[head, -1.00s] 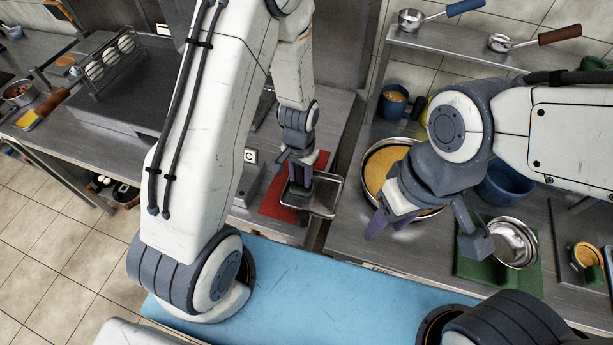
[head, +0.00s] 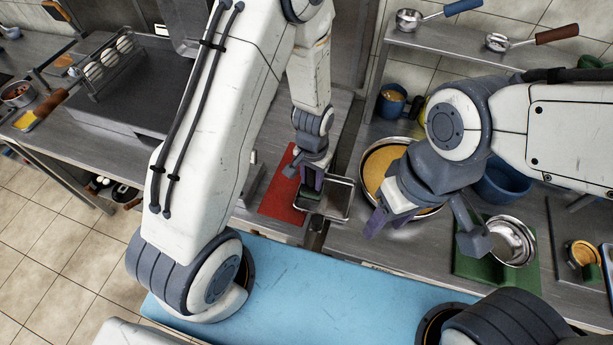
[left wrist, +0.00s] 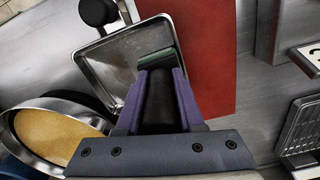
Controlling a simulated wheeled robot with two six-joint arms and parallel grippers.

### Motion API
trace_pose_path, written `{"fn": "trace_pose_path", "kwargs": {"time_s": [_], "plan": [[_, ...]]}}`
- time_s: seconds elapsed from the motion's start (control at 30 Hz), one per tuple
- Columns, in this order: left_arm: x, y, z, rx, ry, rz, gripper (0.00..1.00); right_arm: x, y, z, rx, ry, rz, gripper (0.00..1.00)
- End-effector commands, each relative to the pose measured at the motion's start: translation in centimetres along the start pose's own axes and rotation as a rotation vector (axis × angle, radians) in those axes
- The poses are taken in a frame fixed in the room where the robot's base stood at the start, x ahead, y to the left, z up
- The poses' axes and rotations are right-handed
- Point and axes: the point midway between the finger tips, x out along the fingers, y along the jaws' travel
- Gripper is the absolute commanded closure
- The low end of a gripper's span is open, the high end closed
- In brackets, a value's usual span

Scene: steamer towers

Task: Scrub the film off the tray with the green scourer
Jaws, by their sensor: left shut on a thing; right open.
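The metal tray (head: 345,181) has a raised rim and lies at the right edge of a red mat, toward the pan. It also shows in the left wrist view (left wrist: 87,66), with a dull grey inside; I cannot make out the film's extent. My left gripper (head: 311,182) points down over the tray and is shut on the green scourer. The scourer (left wrist: 156,58) shows between the purple fingertips in the left wrist view, over the tray's inside; contact is hard to tell. My right gripper (head: 384,222) is open and empty near the pan.
The red mat (head: 279,203) lies left of the tray. A wide pan with yellow contents (head: 375,168) stands close on its right. A dark round knob (left wrist: 98,12) is at the tray's edge. A green board (head: 470,262) holds a metal bowl (head: 513,240).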

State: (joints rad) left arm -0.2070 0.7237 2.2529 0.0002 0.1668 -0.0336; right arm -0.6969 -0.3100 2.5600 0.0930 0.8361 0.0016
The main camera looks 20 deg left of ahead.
Motion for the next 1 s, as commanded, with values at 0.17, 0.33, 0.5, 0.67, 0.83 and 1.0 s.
{"fn": "trace_pose_path", "kwargs": {"time_s": [0.17, 0.33, 0.5, 0.67, 0.83, 1.0], "plan": [[0.0, 0.0, 0.0, 0.0, 0.001, 0.0, 1.0, 0.0, 0.0, 0.0, 0.0, 0.0, 0.0, 0.5], [-0.3, 0.0, -0.1, 0.0, 0.002, 0.0, 1.0, -0.2, 0.0, 0.0, 0.0, 0.0, 0.0, 0.5], [-1.2, 0.0, -0.1, 0.0, 0.003, 0.0, 1.0, -1.1, -0.1, -0.1, 0.0, 0.0, 0.0, 0.5], [-1.8, 0.0, -0.1, 0.0, 0.003, 0.0, 1.0, -1.5, -0.1, -0.1, 0.0, 0.0, 0.0, 0.5], [-1.7, 0.0, -0.1, 0.0, 0.002, 0.0, 1.0, -1.4, -0.1, -0.1, 0.0, 0.0, 0.0, 0.5], [-2.1, 0.0, -0.1, 0.0, 0.003, 0.0, 1.0, -1.8, -0.1, -0.1, 0.001, 0.0, 0.0, 0.5]]}}
